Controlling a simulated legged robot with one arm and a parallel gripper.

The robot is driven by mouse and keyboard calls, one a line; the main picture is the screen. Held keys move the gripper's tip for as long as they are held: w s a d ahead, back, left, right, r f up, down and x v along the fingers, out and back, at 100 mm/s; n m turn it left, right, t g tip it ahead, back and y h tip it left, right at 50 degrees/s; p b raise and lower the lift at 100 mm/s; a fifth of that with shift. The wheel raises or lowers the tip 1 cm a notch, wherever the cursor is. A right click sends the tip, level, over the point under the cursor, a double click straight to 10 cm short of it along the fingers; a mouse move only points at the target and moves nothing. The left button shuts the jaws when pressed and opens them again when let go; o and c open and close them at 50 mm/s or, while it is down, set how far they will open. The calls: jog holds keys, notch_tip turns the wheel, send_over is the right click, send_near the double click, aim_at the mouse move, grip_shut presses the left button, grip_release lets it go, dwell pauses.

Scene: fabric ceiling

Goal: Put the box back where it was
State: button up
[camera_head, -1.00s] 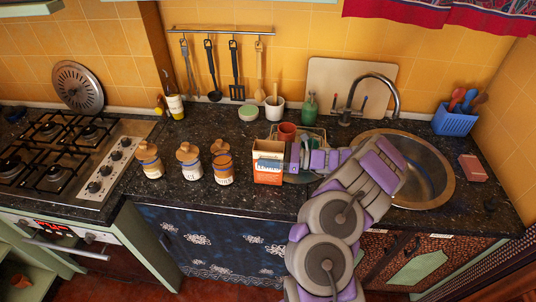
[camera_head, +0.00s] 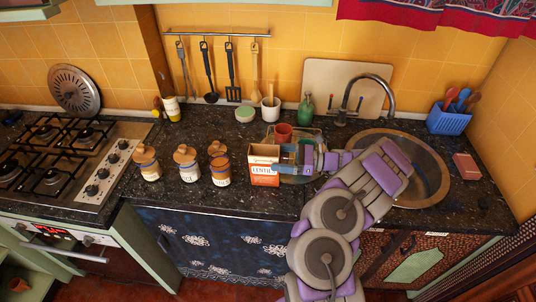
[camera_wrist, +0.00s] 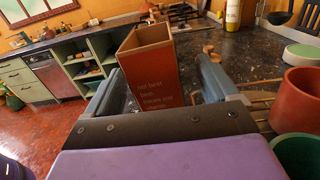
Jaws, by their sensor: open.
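The box (camera_head: 264,176) is orange-red and white with a lentil label and an open top. It stands upright on the dark counter, right of the jars. My gripper (camera_head: 284,160) is just right of it, open, with its fingers pointing left at the box. In the wrist view the box (camera_wrist: 150,75) shows its red side with white print, ahead of the spread fingers and in the gap between them. A gap shows at the right finger; I cannot tell whether the left finger touches the box.
Three wooden-lidded jars (camera_head: 188,167) stand left of the box. A red cup (camera_head: 283,132) and a dish rack (camera_head: 312,136) are behind my gripper. The sink (camera_head: 432,178) is at right, the stove (camera_head: 58,160) at left. Counter in front of the jars is clear.

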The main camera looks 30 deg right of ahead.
jog(key=v, duration=0.6)
jog(key=shift+d+p, duration=0.25)
jog(key=shift+p, duration=0.1)
jog(key=shift+s, duration=0.15)
